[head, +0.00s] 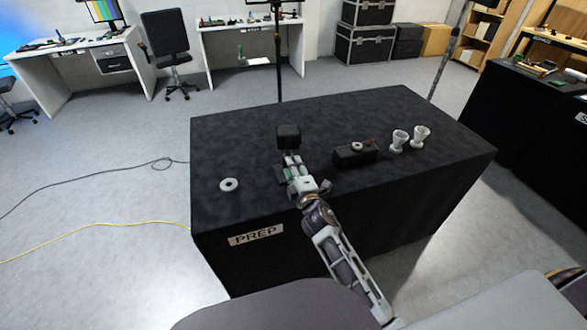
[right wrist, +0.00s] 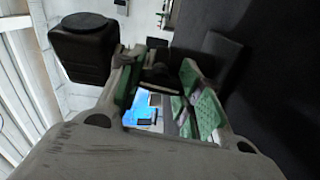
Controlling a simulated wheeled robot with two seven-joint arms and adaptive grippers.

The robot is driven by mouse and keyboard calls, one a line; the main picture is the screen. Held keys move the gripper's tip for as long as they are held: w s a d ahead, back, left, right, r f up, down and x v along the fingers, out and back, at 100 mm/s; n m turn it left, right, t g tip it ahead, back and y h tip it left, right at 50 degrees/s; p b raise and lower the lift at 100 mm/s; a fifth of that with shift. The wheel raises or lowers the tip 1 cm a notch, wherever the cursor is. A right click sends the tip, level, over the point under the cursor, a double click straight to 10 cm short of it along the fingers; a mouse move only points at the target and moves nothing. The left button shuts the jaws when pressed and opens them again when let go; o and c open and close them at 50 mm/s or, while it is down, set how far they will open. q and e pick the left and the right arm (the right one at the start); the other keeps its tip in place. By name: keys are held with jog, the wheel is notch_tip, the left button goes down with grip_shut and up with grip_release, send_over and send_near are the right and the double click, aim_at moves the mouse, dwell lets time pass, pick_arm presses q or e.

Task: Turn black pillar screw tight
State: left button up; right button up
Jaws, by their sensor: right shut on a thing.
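My right gripper (head: 291,162) reaches over the black table from the front, just in front of a black block (head: 288,136). In the right wrist view its green-padded fingers (right wrist: 157,70) stand apart around a small dark part (right wrist: 160,76), probably the black pillar screw, and it is shut on it. The fingers partly hide this part, so its shape and how tight it sits cannot be told. The black block (right wrist: 84,48) stands close beside the left finger in the wrist view. My left gripper is not in view.
The table (head: 225,150) also bears a black box (head: 345,156) with a pale ring on top, two pale cup-shaped pieces (head: 399,141) (head: 420,136) to the right, and a loose white ring (head: 229,184) at left. The table's left back is clear.

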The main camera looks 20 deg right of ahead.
jog(key=shift+f+m, duration=0.1)
jog(key=shift+m, duration=0.5)
jog(key=shift+m+p, duration=0.3)
jog(key=shift+m, duration=1.4)
jog(key=shift+p, duration=0.3)
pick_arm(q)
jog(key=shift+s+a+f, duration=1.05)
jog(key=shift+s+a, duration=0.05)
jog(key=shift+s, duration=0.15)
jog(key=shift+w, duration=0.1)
pick_arm(e)
jog(key=shift+a, duration=0.1)
